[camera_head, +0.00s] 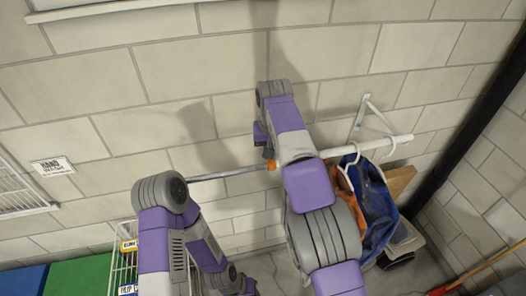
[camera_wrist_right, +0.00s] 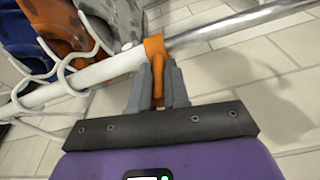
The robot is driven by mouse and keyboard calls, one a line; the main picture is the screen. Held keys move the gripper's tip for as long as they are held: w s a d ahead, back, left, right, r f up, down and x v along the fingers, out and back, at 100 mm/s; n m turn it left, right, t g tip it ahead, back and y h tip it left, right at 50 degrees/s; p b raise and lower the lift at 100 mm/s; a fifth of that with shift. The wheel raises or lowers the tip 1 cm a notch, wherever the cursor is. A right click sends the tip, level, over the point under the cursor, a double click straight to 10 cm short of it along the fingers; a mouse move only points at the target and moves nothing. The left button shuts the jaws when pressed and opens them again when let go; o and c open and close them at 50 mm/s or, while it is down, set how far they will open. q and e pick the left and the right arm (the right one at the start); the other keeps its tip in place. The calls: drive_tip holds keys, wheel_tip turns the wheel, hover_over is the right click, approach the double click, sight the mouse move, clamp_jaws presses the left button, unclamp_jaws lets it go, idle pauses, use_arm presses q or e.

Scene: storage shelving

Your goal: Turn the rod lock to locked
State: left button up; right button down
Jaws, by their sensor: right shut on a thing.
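The orange rod lock (camera_wrist_right: 154,46) wraps around the rod where the white tube meets the thinner grey metal rod (camera_wrist_right: 225,28). Its small lever hangs down between the fingers of my right gripper (camera_wrist_right: 158,85), which is shut on it. In the head view the rod lock shows as a small orange spot (camera_head: 271,166), partly hidden by my right wrist. The right gripper's fingers are mostly hidden there. My left forearm points down towards the bottom edge, and I cannot make out its gripper.
Blue and orange garments (camera_head: 376,206) hang on white hangers from the white tube (camera_head: 372,146), right of the lock. A white wall bracket (camera_head: 370,117) is above. A wire shelf (camera_head: 125,262) stands at lower left. A brick wall runs behind everything.

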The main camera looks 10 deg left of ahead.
drive_tip(key=shift+f, duration=0.1)
idle(0.3)
drive_tip(key=c, duration=1.1)
unclamp_jaws()
